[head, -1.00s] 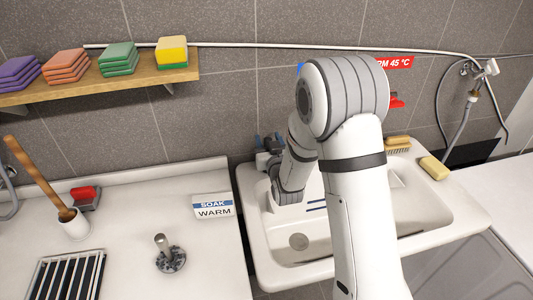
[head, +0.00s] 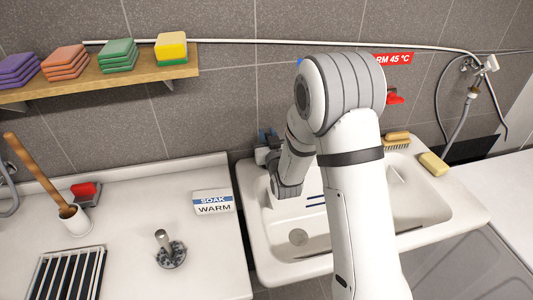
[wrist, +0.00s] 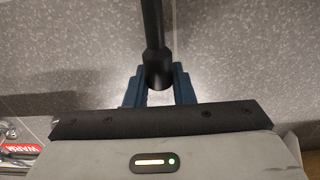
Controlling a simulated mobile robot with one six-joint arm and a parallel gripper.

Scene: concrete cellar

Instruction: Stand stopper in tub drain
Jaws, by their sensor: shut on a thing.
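A black rod, apparently the stopper (wrist: 153,30), shows in the wrist view, its near end between the blue fingers of my gripper (wrist: 158,80). The fingers are shut on it. In the head view my gripper (head: 268,138) is at the back left rim of the white tub (head: 262,240), close to the tiled wall. My arm partly covers it, and I cannot make out the rod there.
A sponge shelf (head: 110,88) hangs left.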

